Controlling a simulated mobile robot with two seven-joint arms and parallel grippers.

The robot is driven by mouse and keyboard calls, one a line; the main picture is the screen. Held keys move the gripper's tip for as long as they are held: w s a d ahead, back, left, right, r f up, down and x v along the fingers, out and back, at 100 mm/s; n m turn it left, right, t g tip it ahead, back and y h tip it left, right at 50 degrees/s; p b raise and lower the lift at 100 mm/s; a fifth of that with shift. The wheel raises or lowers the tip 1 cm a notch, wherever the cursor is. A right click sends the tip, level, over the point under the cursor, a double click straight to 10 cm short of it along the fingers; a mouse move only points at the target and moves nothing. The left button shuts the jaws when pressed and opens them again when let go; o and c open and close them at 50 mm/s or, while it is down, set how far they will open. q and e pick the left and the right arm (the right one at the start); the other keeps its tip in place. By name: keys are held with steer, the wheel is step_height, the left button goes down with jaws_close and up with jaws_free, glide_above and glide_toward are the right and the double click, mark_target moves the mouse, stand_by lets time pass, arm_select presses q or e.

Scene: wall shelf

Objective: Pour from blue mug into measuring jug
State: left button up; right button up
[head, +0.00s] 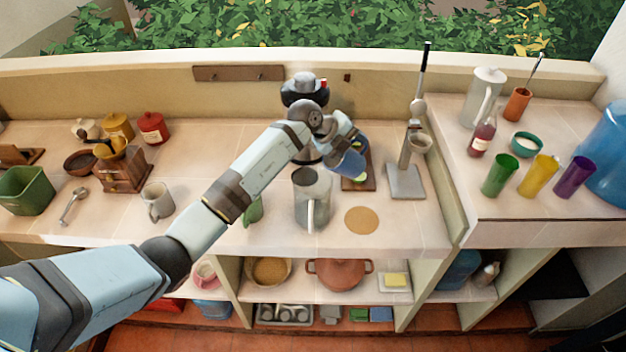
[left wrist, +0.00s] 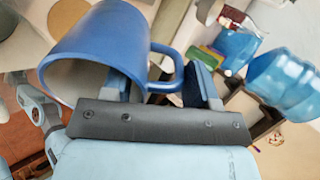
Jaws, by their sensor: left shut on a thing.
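The blue mug (head: 346,163) is held above the counter, up and to the right of the measuring jug. My left gripper (head: 343,140) is shut on it, and my wrist covers part of it in the head view. In the left wrist view the mug (left wrist: 112,42) fills the upper left, tipped, with its mouth facing lower left and its handle at the fingers. Its contents cannot be made out. The clear grey measuring jug (head: 312,200) stands upright on the counter, handle toward the front. My right gripper is not in view.
A round cork mat (head: 361,220) lies right of the jug. A stand with a lever (head: 405,180) is farther right. A green object (head: 252,211) is partly hidden behind my arm. A grey mug (head: 157,201) stands left. A dark appliance (head: 304,90) is behind my wrist.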

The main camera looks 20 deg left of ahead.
mark_target(366, 150)
arm_select(q)
steer(key=shift+w+d+g+y, duration=0.25)
steer(key=shift+w+g+y, duration=0.05)
steer(key=shift+g+y, duration=0.1)
steer(key=shift+w+d+f+g+y, duration=0.7)
steer(key=shift+d+f+g+y, duration=0.1)
steer(key=shift+d+f+y, duration=0.25)
steer(key=f, duration=0.1)
steer(key=d+f+y+b, duration=0.1)
steer(key=w+f+g+b, duration=0.1)
steer(key=shift+d+f+y, duration=0.2)
steer(key=shift+d+y, duration=0.05)
steer(key=shift+y, duration=0.1)
steer(key=shift+w+d+f+g+y+b, duration=0.5)
steer(key=shift+d+f+g+y+b, duration=0.2)
steer(key=shift+b, duration=1.05)
steer(key=shift+w+d+f+g+y+b, duration=0.55)
steer(key=shift+f+y+b, duration=0.2)
steer(key=shift+b, duration=0.95)
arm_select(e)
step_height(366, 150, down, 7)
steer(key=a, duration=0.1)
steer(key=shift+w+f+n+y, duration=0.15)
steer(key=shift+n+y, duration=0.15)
arm_select(q)
steer(key=shift+s+r, duration=0.1)
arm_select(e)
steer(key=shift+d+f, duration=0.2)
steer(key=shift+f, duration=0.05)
